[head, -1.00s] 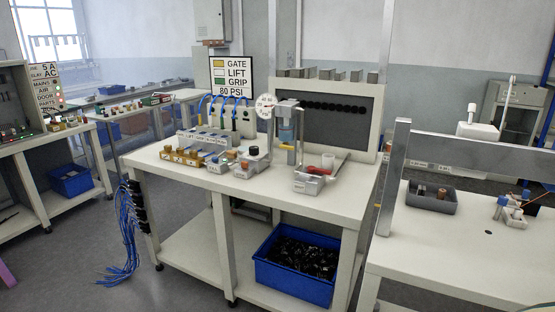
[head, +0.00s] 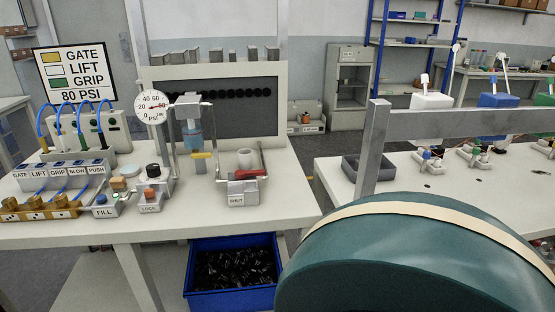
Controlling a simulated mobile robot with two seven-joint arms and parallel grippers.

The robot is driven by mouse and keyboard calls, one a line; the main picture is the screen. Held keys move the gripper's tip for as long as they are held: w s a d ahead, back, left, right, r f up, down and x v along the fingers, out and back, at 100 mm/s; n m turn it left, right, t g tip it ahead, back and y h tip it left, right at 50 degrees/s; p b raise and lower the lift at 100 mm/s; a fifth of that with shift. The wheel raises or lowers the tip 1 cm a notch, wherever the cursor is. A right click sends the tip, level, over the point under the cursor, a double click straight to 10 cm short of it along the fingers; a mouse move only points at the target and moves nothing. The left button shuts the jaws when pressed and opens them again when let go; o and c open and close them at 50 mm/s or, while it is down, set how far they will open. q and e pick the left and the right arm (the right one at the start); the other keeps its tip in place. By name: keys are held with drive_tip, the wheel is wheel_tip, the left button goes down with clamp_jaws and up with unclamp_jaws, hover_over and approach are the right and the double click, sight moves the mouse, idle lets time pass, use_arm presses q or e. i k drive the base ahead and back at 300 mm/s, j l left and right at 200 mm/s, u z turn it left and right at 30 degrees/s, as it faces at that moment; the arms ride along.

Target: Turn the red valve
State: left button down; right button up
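A red valve handle (head: 252,174) lies across the top of a small grey block (head: 242,196) labelled SHUT, on the pale workbench (head: 200,222). Neither of my grippers shows in the head view, so nothing is seen touching the handle.
Left of the valve stand a blue-and-grey upright fixture (head: 190,125), a pressure gauge (head: 152,106), and small blocks labelled FILL (head: 104,206) and LOCK (head: 150,199). A metal post (head: 372,150) rises on the right. A blue bin (head: 200,302) sits below.

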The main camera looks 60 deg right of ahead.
sight(238, 175)
drive_tip(key=i+z, duration=0.15)
drive_tip(key=z, duration=0.25)
drive_tip(key=i+z, duration=0.1)
drive_tip(key=z, duration=0.35)
drive_tip(key=i+j+z, duration=0.15)
drive_tip(key=z, duration=0.25)
drive_tip(key=i+j+z, duration=0.1)
drive_tip(key=z, duration=0.3)
drive_tip(key=i+j+z, duration=0.1)
drive_tip(key=z, duration=0.3)
drive_tip(key=j+z, duration=0.1)
drive_tip(key=z, duration=0.3)
drive_tip(key=i+j+z, duration=0.15)
drive_tip(key=z, duration=0.2)
drive_tip(key=j+z, duration=0.15)
drive_tip(key=z, duration=0.25)
